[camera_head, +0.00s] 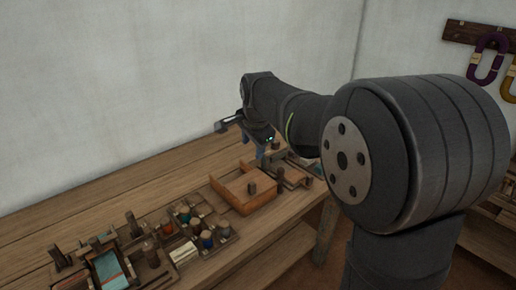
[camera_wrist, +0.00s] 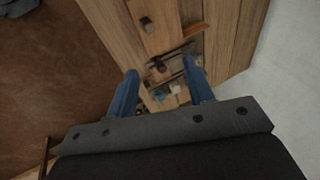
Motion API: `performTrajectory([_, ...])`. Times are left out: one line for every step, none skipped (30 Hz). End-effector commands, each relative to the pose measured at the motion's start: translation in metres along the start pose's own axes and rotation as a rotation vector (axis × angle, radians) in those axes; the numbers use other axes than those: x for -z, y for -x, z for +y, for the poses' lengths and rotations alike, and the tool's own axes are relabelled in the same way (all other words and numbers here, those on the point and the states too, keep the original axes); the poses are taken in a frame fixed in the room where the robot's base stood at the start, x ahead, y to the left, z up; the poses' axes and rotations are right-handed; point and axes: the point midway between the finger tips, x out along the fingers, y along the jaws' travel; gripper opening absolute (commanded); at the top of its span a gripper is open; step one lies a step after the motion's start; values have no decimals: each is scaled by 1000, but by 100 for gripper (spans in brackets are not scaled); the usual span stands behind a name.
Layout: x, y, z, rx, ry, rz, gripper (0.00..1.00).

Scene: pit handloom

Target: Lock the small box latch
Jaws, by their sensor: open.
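My gripper (camera_head: 258,148) hangs above the far right part of the workbench in the head view, its blue fingers pointing down. In the wrist view my gripper (camera_wrist: 160,70) has its fingers wide apart with nothing held. A small wooden fixture with a dark knob (camera_wrist: 158,66) shows between and below the fingertips, apart from them as far as I can tell. In the head view a wooden fixture with a dark peg (camera_head: 280,174) stands below my gripper, partly hidden by my arm. I cannot tell for sure which part is the small box latch, or its state.
An orange-brown wooden tray (camera_head: 258,204) lies left of the fixture in the head view. Several spools (camera_head: 207,238) and small wooden fixtures crowd the bench's front left. The bench strip along the wall (camera_head: 130,200) is bare. Purple and yellow loops hang at the upper right.

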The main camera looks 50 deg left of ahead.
Motion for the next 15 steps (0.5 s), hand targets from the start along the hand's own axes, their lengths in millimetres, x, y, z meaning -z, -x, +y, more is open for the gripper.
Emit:
performTrajectory([-1, -8, 5, -12, -14, -24, 48])
performTrajectory([-2, -13, 9, -20, -24, -46, 48])
performTrajectory([-4, -22, 15, -32, -44, -83, 48])
performTrajectory([-5, -30, 21, -42, -63, -118, 48])
performTrajectory([-8, -39, 28, -52, -84, -158, 48])
performTrajectory([-11, -50, 37, -64, -118, -218, 48])
performTrajectory([-14, -59, 44, -72, -147, -266, 48])
performTrajectory([-17, -68, 51, -77, -176, -315, 48])
performTrajectory([-21, -78, 59, -81, -218, -382, 48])
performTrajectory([-24, -85, 65, -81, -250, -431, 48])
performTrajectory([-26, -91, 70, -78, -283, -478, 48])
performTrajectory([-29, -99, 76, -72, -328, -541, 48])
performTrajectory([-31, -104, 80, -64, -362, -588, 48])
performTrajectory([-31, -109, 84, -53, -400, -632, 48])
performTrajectory([-32, -115, 88, -37, -448, -691, 48])
